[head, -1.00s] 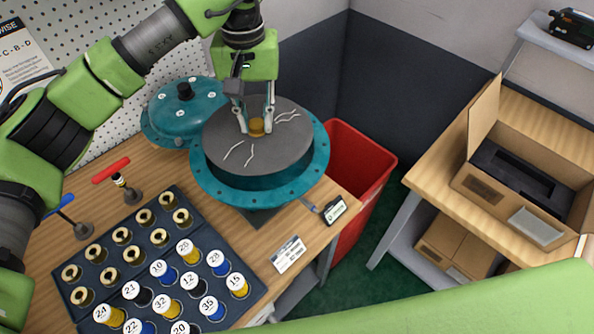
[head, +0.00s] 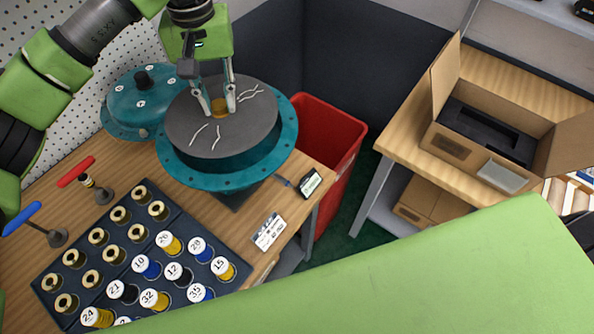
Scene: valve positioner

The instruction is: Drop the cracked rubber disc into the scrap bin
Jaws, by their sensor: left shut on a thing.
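The cracked rubber disc (head: 200,136) is dark grey with pale crack lines and a brass knob (head: 219,108) at its centre. It is at or just above the open top of the teal flanged housing (head: 190,174); I cannot tell whether it touches. My left gripper (head: 220,105) comes down from above and is shut on the brass knob of the disc. The scrap bin appears to be the red bin (head: 335,135) on the floor, just right of the workbench. The housing hides part of its left side. My right gripper is not in view.
A teal cover (head: 140,98) sits behind and left of the housing. A dark tray (head: 128,240) of brass bushings and numbered spools fills the bench front. An open cardboard box (head: 500,160) is on the right table.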

